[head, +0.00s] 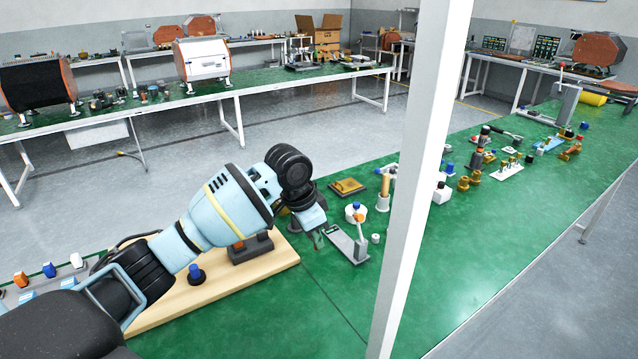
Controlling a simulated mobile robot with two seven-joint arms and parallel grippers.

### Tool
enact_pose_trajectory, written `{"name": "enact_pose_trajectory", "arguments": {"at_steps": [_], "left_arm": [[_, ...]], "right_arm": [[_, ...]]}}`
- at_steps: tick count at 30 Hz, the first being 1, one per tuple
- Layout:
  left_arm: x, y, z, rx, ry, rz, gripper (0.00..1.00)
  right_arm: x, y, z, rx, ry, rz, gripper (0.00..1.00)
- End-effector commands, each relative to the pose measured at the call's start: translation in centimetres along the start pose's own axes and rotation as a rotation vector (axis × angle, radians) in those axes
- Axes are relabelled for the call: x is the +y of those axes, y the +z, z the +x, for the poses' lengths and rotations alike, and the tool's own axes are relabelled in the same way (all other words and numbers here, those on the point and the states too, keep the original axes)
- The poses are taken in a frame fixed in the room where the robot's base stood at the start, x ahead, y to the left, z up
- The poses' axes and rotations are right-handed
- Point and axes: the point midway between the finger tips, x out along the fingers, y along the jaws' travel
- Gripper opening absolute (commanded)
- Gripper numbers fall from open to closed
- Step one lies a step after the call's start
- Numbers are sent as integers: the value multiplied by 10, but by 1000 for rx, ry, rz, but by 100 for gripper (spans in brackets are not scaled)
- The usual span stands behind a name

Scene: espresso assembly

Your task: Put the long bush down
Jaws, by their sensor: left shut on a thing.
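My left gripper (317,238) reaches in from the left, above the green bench top (318,272), just left of a grey metal stand (348,243). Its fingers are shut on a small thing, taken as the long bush. The bush is mostly hidden by the fingers and too small to make out clearly. I cannot tell whether it touches the surface below. My right gripper is not in view.
A wooden board (225,286) lies under my left arm, with a blue-topped black part (196,275) on it. A white round container (355,212) and small white ring (376,238) are near the stand. A white post (418,180) crosses the view. Green bench at front right is clear.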

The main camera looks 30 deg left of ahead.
Motion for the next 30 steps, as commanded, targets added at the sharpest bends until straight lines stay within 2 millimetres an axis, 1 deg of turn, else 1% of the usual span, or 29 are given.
{"name": "enact_pose_trajectory", "arguments": {"at_steps": [1,3,5,6,8,9,12,15,18,21,24,30], "left_arm": [[13,16,20,-8,-7,-38,0],[30,33,40,-6,-25,-104,0],[46,49,56,-7,-41,-163,0],[57,60,66,-6,-53,-203,0],[75,77,80,-7,-69,-264,0],[88,89,88,-7,-80,-306,0],[118,116,103,-5,-110,-410,0],[143,138,112,-4,-135,-498,0],[161,153,115,-1,-154,-565,0],[171,162,116,0,-168,-606,0],[175,165,116,2,-174,-625,0],[175,165,116,3,-175,-628,0]], "right_arm": [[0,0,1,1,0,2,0],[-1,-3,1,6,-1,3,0],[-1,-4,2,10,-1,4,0],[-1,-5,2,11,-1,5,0],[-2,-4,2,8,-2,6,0],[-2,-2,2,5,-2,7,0],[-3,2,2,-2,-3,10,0],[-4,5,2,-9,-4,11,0],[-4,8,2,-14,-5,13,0],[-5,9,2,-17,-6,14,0],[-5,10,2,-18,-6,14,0],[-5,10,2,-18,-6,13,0]]}}
